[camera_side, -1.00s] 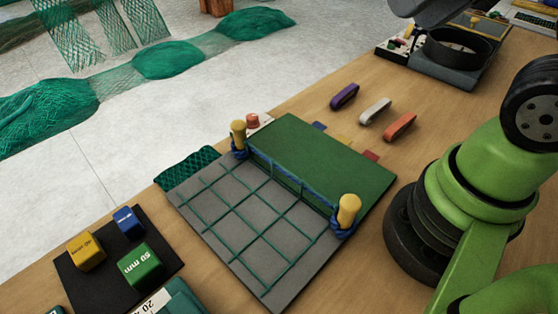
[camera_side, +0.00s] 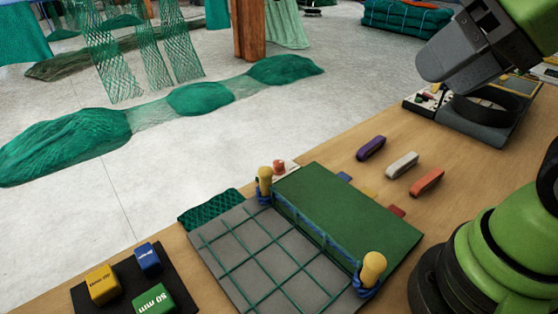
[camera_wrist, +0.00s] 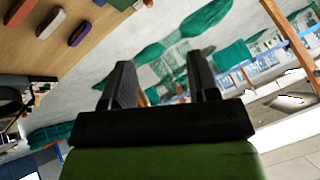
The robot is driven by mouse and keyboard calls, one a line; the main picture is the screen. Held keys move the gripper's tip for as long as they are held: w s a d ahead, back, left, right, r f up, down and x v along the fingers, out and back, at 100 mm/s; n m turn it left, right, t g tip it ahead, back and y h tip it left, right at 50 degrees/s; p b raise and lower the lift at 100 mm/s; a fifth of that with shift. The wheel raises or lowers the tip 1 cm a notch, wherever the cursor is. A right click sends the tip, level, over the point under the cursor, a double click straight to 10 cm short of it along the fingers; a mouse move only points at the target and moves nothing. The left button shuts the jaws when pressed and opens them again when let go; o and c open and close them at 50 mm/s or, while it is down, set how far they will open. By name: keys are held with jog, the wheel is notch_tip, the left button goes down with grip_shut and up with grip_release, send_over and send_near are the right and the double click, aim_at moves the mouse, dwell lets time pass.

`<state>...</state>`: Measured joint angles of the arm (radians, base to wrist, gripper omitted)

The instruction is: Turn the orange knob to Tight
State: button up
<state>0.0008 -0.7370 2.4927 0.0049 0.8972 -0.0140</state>
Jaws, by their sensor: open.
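A small orange-red knob (camera_side: 279,165) stands on a white plate (camera_side: 291,168) behind the far corner of the green board, beside a yellow post. The plate's markings are too small to read, so I cannot tell the knob's setting. My gripper (camera_wrist: 163,70) is open and empty in the wrist view, its two dark fingers apart and aimed over the floor. In the side view its grey body shows at the upper right, well away from the knob.
A green board (camera_side: 350,215) joins a grey grid panel (camera_side: 245,250), with yellow posts (camera_side: 374,268) at the seam. Purple, white and orange oblong pieces (camera_side: 426,182) lie to the right. A black mat (camera_side: 185,285) holds coloured blocks. A black ring stand (camera_side: 490,120) is below my gripper.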

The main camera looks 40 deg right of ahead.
jog(key=w+n+g, duration=0.1)
jog(key=w+n, duration=0.3)
jog(key=w, duration=0.5)
jog(key=n+g, duration=0.3)
jog(key=n, duration=0.4)
send_over(280, 162)
jog(key=s+d, duration=0.3)
notch_tip(280, 162, down, 20)
jog(key=r, duration=0.1)
jog(key=shift+y, duration=0.4)
jog(key=x, duration=1.1)
jog(key=shift+s+a, duration=0.1)
jog(key=shift+a, duration=0.05)
jog(key=shift+r, duration=0.1)
jog(key=c, duration=0.9)
